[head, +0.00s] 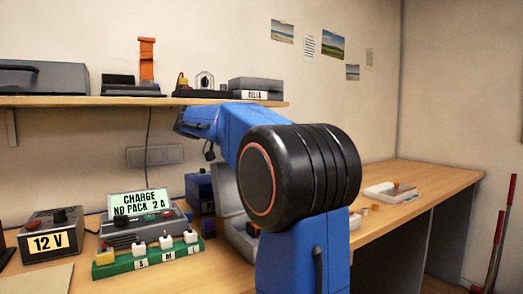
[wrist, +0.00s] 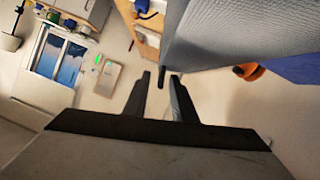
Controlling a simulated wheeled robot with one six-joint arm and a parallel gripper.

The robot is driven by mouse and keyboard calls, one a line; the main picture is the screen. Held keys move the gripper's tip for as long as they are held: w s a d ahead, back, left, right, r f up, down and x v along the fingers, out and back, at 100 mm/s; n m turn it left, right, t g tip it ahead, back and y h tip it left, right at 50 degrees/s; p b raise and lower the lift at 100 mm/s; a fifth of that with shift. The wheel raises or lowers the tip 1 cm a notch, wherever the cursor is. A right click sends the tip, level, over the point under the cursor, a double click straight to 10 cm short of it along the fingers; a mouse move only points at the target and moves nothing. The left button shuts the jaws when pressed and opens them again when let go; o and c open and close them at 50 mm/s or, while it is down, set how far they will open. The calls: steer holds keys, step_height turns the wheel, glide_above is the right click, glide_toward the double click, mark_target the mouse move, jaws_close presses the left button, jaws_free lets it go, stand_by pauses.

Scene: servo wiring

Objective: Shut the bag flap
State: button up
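No bag with a flap can be made out for certain. In the head view, a grey case (head: 226,186) with a raised lid stands on the bench, largely hidden behind my blue arm. In the wrist view, a large grey textured surface (wrist: 240,35) fills the upper right, close beyond my fingertips; I cannot tell what it belongs to. My gripper (wrist: 161,82) shows there with its two dark fingers apart. A small dark piece shows between the tips, and no held object is clear. In the head view the fingers are hidden by my arm.
A wall shelf (head: 60,101) holds a grey case (head: 42,78), an orange upright strap (head: 146,60) and boxes. On the bench are a 12 V supply (head: 52,232), a charger display (head: 139,203) and a green board (head: 148,258). The bench's right end is mostly clear.

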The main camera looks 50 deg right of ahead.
jaws_close()
stand_by(1.4)
